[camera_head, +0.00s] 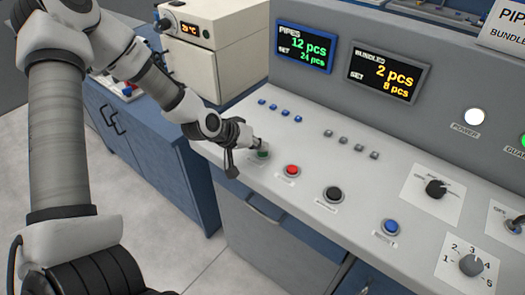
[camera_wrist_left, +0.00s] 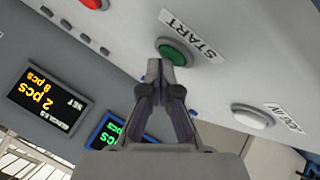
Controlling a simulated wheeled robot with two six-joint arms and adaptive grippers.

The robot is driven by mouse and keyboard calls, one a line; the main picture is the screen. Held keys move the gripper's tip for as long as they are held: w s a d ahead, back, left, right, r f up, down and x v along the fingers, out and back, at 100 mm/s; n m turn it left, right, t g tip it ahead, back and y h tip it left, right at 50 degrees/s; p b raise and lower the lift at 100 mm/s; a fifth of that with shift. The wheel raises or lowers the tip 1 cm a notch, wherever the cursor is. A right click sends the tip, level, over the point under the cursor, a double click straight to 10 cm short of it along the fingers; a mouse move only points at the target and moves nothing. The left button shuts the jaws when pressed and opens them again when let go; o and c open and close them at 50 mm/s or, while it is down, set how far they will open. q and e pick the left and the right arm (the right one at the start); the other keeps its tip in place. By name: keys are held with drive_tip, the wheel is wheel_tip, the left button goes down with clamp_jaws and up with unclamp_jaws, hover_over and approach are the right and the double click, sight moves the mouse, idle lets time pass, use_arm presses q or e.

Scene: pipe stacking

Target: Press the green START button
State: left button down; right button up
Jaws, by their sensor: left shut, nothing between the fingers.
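I cannot tell whether the tips touch the button. My right gripper is not in view.
A red button (camera_head: 291,170), a black button (camera_head: 333,194) and a blue button (camera_head: 390,227) follow to the right on the console. A white button (camera_wrist_left: 253,117) lies on the green button's other side. Two displays (camera_head: 305,47) (camera_head: 388,75) stand behind.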

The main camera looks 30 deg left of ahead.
sight(260, 153)
use_arm(q)
drive_tip(key=shift+r+p, duration=0.6)
drive_tip(key=shift+r, duration=0.15)
wheel_tip(260, 153, up, 5)
drive_tip(key=p, duration=0.5)
drive_tip(key=shift+r, duration=0.1)
idle(0.4)
